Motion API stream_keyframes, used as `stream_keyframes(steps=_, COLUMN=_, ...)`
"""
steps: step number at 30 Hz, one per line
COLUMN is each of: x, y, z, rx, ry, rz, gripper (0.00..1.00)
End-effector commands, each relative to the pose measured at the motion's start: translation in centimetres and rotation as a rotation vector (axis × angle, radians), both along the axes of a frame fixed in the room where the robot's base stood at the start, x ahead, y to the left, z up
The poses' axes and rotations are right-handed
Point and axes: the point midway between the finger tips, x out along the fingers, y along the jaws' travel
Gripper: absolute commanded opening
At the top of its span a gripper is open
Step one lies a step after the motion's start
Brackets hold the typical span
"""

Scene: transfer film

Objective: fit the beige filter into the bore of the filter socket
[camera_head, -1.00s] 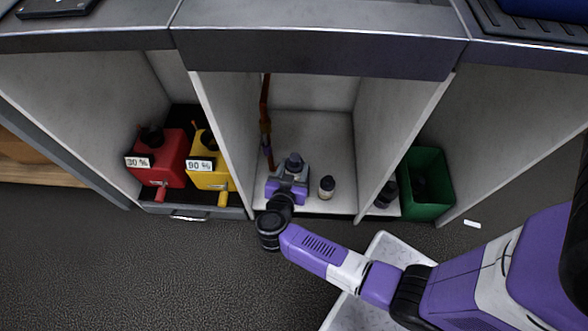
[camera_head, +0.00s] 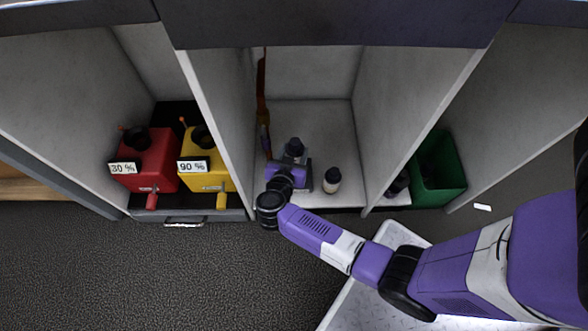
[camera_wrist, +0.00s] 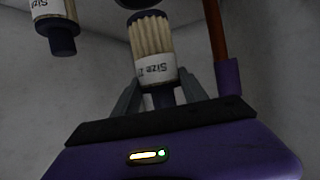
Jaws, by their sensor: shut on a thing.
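The beige filter (camera_wrist: 152,40) is pleated, with a dark cap at one end and a white "Size" label. My gripper (camera_wrist: 161,98) is shut on its dark narrow end, and the filter points away from the palm in the wrist view. In the head view my gripper (camera_head: 293,163) is inside the middle bay; the held filter (camera_head: 294,147) shows there only as a dark top. No filter socket or bore can be made out clearly. A brown pipe (camera_wrist: 216,30) with a purple sleeve (camera_wrist: 229,78) runs beside the held filter, apart from it.
A second filter (camera_head: 332,181) stands right of my gripper on the bay floor; a similar one (camera_wrist: 52,20) shows in the wrist view. Red (camera_head: 150,162) and yellow (camera_head: 205,172) canisters stand left, a green bin (camera_head: 440,172) right. Bay walls bound both sides.

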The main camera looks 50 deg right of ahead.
Motion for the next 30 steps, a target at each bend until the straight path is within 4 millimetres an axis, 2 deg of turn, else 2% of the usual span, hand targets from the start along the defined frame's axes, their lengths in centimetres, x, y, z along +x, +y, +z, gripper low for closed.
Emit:
stream_keyframes(steps=1, x=0.1, y=0.0, z=-1.6, rx=-0.001, ry=0.001, rz=0.002, gripper=0.02)
stream_keyframes(steps=3, x=0.1, y=0.0, z=-2.5, rx=-0.002, ry=-0.001, rz=0.001, gripper=0.02)
stream_keyframes(steps=11, x=0.1, y=0.0, z=-3.8, rx=-0.001, ry=-0.001, rz=0.001, gripper=0.02)
stream_keyframes(steps=19, x=0.1, y=0.0, z=-7.4, rx=-0.001, ry=0.0, rz=0.001, gripper=0.02)
stream_keyframes(steps=30, x=0.1, y=0.0, z=-7.7, rx=-0.001, ry=-0.002, rz=0.001, gripper=0.02)
